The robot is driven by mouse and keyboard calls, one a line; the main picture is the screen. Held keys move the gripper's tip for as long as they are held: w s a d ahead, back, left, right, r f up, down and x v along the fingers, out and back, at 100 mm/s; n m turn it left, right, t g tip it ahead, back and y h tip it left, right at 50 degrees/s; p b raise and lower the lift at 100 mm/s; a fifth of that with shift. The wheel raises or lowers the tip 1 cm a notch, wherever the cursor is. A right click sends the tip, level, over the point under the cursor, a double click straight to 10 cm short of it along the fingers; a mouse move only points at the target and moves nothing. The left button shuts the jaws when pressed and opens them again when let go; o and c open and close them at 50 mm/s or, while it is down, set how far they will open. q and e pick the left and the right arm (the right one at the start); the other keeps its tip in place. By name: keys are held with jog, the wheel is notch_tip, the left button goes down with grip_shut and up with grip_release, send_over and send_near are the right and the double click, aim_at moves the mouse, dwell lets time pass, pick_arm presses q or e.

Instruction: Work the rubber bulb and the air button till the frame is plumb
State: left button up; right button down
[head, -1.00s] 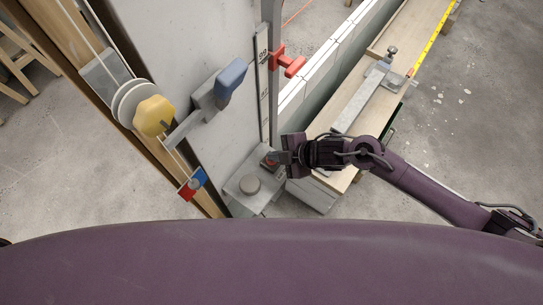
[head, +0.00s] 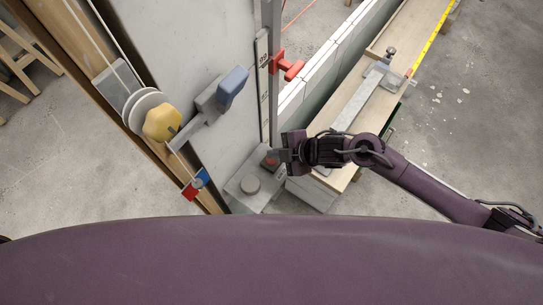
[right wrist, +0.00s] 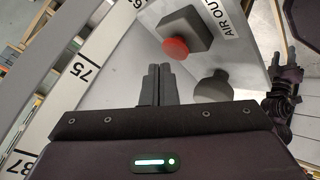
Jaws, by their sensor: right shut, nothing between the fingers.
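The air button (right wrist: 176,47) is a red cap on a dark block, beside an "AIR OUT" label, in the right wrist view. It shows small in the head view (head: 271,160). The rubber bulb (right wrist: 213,88) is a grey round knob near it, also seen in the head view (head: 250,184). My right gripper (right wrist: 158,72) is shut and empty, its tips just short of the button in the picture; contact cannot be told. The frame has a wooden post (head: 103,50) with a string and a red-and-blue marker (head: 195,184).
A yellow knob (head: 162,122), a blue-handled lever (head: 232,87) and a red clamp (head: 287,65) stick out by the pale panel (head: 190,35). A workbench (head: 345,125) with a yellow tape stands right. Concrete floor is open beyond it.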

jog(key=shift+r+p, duration=2.35)
jog(key=shift+r, duration=0.25)
